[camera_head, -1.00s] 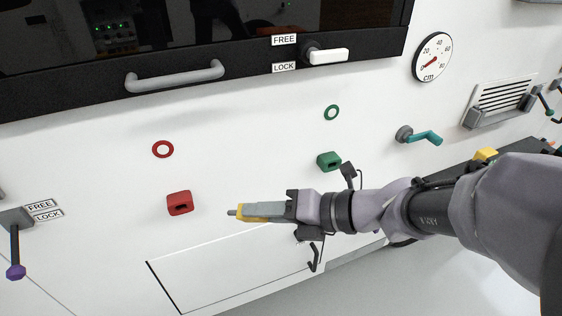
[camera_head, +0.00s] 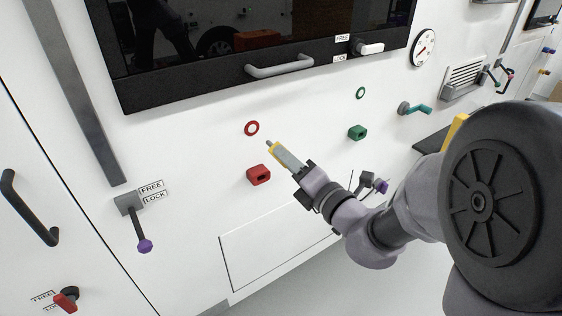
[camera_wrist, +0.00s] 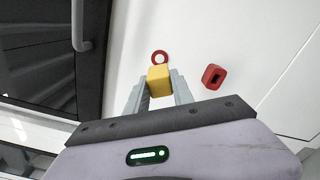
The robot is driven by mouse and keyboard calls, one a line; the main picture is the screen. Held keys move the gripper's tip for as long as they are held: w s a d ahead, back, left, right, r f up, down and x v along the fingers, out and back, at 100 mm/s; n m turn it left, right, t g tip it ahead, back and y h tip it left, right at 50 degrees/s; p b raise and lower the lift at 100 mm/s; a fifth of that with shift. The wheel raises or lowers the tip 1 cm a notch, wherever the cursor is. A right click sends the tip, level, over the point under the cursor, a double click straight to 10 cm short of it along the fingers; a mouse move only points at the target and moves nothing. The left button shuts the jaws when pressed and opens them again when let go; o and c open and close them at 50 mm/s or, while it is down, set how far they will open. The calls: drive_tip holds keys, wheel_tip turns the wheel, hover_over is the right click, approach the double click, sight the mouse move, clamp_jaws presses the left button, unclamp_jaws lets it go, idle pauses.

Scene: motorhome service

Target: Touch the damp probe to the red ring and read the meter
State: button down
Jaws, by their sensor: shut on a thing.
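The damp probe (camera_head: 283,155) is a yellow and grey stick with a thin grey tip. My gripper (camera_head: 299,170) is shut on it, and the tip points up and left toward the red ring (camera_head: 252,128) on the white wall. In the head view the tip shows a little right of and below the ring. In the wrist view the probe's yellow body (camera_wrist: 159,82) is between the fingers, and the red ring (camera_wrist: 160,57) shows just beyond it. The probe's tip is hidden there, so I cannot tell whether it touches. No reading is visible on the probe.
A red socket block (camera_head: 258,175) sits below the red ring. A green ring (camera_head: 360,93) and green block (camera_head: 357,132) are to the right. A grey handle (camera_head: 279,66) is above. A purple-knobbed lever (camera_head: 144,245) is at the left, and a round gauge (camera_head: 423,47) at upper right.

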sight(271, 143)
drive_tip(key=shift+d+r, duration=0.1)
drive_tip(key=shift+w+a+p, duration=0.2)
drive_tip(key=shift+a+p, duration=0.05)
drive_tip(key=shift+p, duration=0.15)
drive_tip(key=shift+p+x, duration=0.75)
drive_tip(key=shift+x, duration=1.85)
drive_tip(key=shift+p, duration=0.4)
drive_tip(key=shift+w+a, duration=0.1)
drive_tip(key=shift+a, duration=0.05)
drive_tip(key=shift+w+a+p, duration=0.25)
drive_tip(key=shift+w+p, duration=0.05)
drive_tip(key=shift+w, duration=0.1)
